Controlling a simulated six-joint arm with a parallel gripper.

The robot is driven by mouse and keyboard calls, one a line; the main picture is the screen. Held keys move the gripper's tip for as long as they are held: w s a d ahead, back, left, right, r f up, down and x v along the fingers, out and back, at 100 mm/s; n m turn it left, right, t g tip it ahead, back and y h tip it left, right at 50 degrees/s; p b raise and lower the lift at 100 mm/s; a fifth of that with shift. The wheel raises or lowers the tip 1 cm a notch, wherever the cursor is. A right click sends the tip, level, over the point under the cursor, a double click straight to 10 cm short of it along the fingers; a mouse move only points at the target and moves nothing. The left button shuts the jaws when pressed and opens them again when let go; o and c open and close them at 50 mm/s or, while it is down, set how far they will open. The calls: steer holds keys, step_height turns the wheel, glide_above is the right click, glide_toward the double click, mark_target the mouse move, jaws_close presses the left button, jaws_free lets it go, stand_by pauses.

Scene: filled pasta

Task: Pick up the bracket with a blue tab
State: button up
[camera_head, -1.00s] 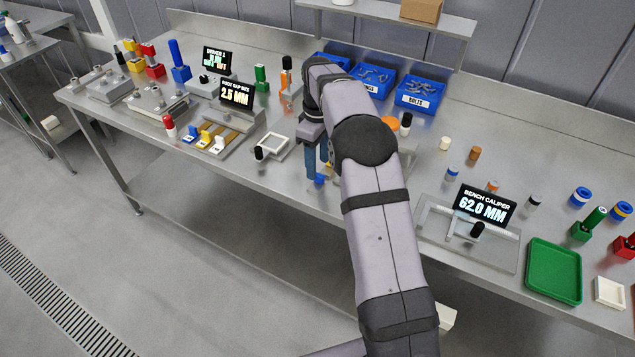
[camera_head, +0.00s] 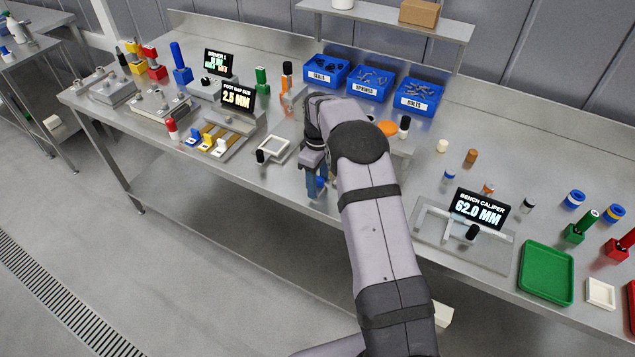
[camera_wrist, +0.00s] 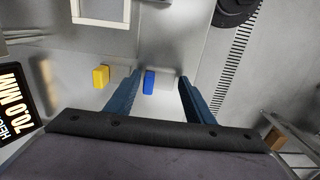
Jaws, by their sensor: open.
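The bracket with a blue tab (camera_wrist: 149,82) lies on the metal bench in the wrist view, its pale grey body (camera_wrist: 165,85) to the right of the tab. My gripper (camera_wrist: 160,77) is open, with one blue finger to the left of the bracket and the other to its right. Neither finger visibly touches it. In the head view my gripper (camera_head: 316,185) is low near the bench's front edge. A bit of the blue tab (camera_head: 320,183) shows by the fingers; the rest of the bracket is hidden there.
A yellow block (camera_wrist: 101,76) lies left of my left finger in the wrist view. A white square frame (camera_head: 272,150) lies left of my gripper. The caliper stand (camera_head: 465,237) and green tray (camera_head: 546,272) are to the right. Blue bins (camera_head: 370,84) stand behind.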

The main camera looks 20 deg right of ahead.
steer(key=shift+f, duration=0.4)
steer(key=c, duration=0.8)
steer(key=shift+r, duration=0.15)
step_height(320, 180, up, 10)
steer(key=b, duration=0.3)
step_height(320, 180, up, 6)
steer(key=p, duration=0.7)
glide_above(318, 189)
